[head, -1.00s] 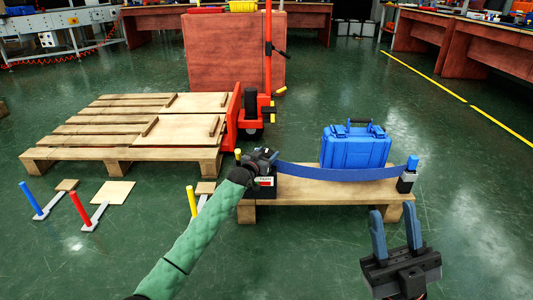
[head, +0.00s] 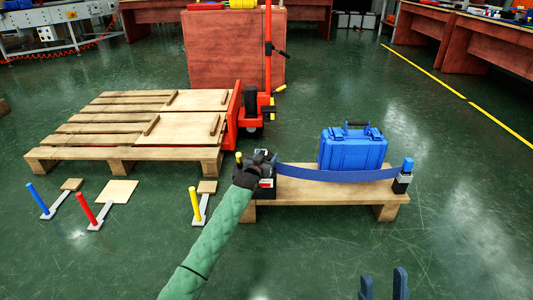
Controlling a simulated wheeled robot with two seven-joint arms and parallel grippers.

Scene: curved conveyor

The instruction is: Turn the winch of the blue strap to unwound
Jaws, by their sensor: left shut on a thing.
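The blue strap (head: 330,175) runs in a sagging curve across the front of a low wooden pallet (head: 320,192).
A blue case (head: 352,150) stands on the pallet behind the strap. A larger pallet (head: 105,152) and a red lift (head: 251,115) are to the left. Blue, red and yellow handles (head: 195,204) stand on the floor at left. The floor at right is clear.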

